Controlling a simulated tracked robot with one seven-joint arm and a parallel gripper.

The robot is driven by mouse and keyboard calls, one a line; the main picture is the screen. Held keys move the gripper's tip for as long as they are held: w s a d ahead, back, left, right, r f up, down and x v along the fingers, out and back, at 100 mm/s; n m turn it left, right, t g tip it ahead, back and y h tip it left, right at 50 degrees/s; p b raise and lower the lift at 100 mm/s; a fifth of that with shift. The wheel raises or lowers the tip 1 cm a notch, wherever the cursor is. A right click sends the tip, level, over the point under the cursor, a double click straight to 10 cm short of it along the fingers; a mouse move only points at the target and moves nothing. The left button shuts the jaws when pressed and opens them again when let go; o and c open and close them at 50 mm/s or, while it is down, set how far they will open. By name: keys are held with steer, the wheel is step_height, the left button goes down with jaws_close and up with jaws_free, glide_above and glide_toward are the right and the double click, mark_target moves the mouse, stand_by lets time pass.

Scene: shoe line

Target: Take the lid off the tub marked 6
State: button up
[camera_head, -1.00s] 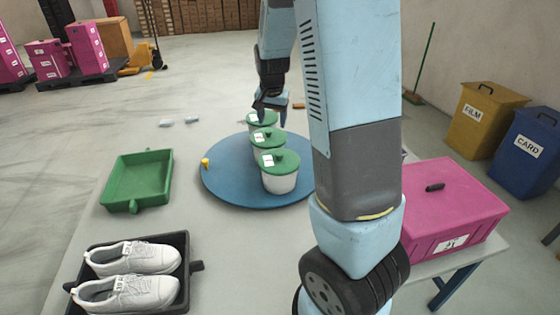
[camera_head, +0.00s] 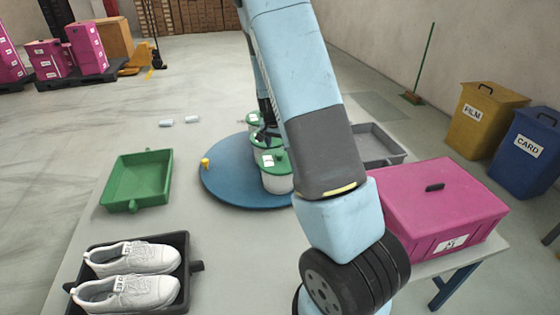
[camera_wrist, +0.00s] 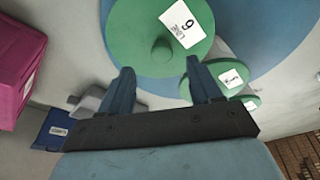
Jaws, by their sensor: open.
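The tub marked 6 (camera_head: 276,183) is white with a green lid (camera_head: 280,164) and stands nearest of three lidded tubs on a blue round turntable (camera_head: 222,187). In the wrist view its lid (camera_wrist: 135,22) carries a label with a 6 and a round central knob (camera_wrist: 162,50). My gripper (camera_wrist: 160,65) is open and empty. Its fingers point toward the lid, one to each side of the knob but still short of it in the picture. In the head view my arm partly hides the gripper and the tubs.
Two other tubs with green lids (camera_wrist: 231,77) stand close behind. A yellow peg (camera_head: 205,163) is at the turntable's left edge. A green tray (camera_head: 137,183), a tray of white shoes (camera_head: 183,240), a pink box (camera_head: 436,205) and a grey tray (camera_head: 378,146) surround it.

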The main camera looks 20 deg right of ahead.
mark_target(279, 154)
steer(key=shift+w+x, duration=0.1)
steer(key=shift+x, duration=1.4)
steer(key=shift+w+x, duration=0.15)
steer(key=shift+x, duration=1.35)
steer(key=shift+d+r, duration=0.15)
steer(key=c, duration=1.1)
